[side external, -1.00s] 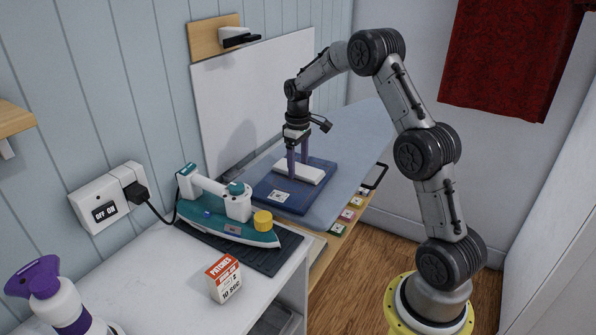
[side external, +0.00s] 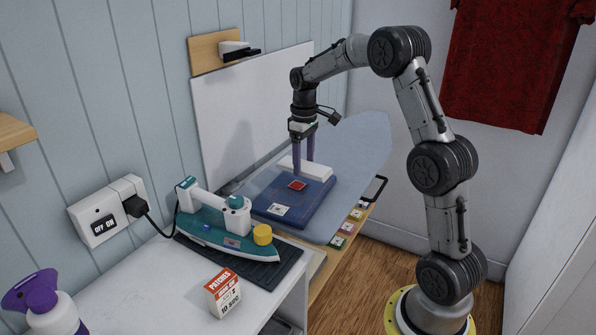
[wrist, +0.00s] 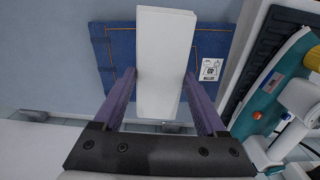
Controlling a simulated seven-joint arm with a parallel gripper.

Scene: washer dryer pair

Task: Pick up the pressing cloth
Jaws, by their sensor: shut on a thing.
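The pressing cloth (side external: 321,172) is a white, flat, block-like piece at the back of the blue denim piece (side external: 312,203) on the ironing board. My gripper (side external: 303,168) points straight down with its purple fingers on the cloth. In the wrist view, the cloth (wrist: 163,45) runs between the two fingers of my gripper (wrist: 159,76), which is shut on it. I cannot tell how far the cloth is off the denim. A red patch (side external: 297,186) lies uncovered on the denim, in front of the cloth.
A teal iron (side external: 225,225) rests on a dark mat at the left, its cord running to a wall socket (side external: 107,210). A patches box (side external: 223,294) and a purple-topped spray bottle (side external: 45,300) stand on the white counter. A white panel (side external: 255,110) stands behind the board.

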